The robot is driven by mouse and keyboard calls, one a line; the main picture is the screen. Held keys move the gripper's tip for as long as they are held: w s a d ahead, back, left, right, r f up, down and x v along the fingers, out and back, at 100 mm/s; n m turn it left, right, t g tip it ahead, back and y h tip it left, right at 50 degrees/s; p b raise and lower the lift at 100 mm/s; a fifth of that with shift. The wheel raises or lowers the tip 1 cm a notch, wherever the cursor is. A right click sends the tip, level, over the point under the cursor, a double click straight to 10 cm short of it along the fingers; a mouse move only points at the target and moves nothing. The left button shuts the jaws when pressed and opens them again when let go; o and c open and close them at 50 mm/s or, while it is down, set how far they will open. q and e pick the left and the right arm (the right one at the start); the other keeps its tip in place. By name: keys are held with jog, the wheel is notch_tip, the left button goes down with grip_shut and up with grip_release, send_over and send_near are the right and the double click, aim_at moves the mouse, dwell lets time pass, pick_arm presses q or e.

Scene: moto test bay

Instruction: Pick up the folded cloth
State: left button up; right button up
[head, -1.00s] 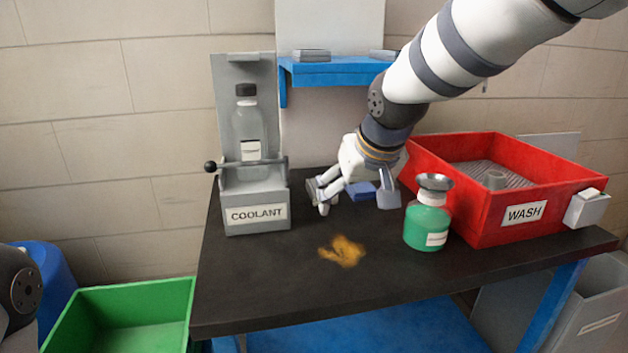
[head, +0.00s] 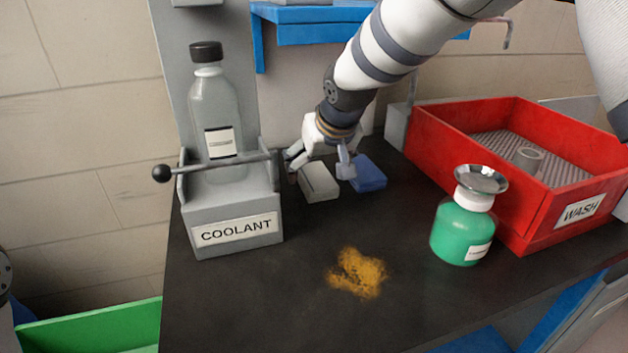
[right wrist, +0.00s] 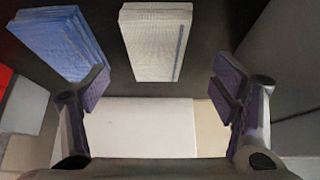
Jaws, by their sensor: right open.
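A pale grey-white folded cloth (head: 319,182) lies on the dark bench top. In the right wrist view this cloth (right wrist: 155,42) shows a blue stripe near one edge and lies ahead of the gap between the fingers. A blue folded cloth (head: 368,173) lies beside it on the right; it shows at upper left in the right wrist view (right wrist: 62,42). My right gripper (head: 318,170) is open and empty at the pale cloth's far end, its fingers spread wider than the cloth. Whether the fingertips touch the bench is unclear. My left gripper is out of view.
A coolant holder (head: 232,212) with a grey bottle (head: 216,110) stands close left of the gripper. A green bottle (head: 463,232) and a red WASH tray (head: 535,235) stand to the right. An orange-brown spill (head: 358,273) marks the bench in front. A blue shelf (head: 300,30) is behind.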

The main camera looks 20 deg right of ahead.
aim_at(316, 176)
jog(key=x, duration=0.3)
jog(key=shift+d+f, duration=0.1)
jog(key=shift+f, duration=0.4)
jog(key=shift+w+f+b, duration=0.15)
jog(key=shift+w+b, duration=0.1)
jog(key=shift+b, duration=0.05)
jog(key=shift+r, duration=0.2)
jog(key=shift+c, duration=0.8)
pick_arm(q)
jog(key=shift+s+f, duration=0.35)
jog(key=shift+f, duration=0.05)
pick_arm(e)
jog(key=c, duration=1)
jog(key=shift+o, duration=0.2)
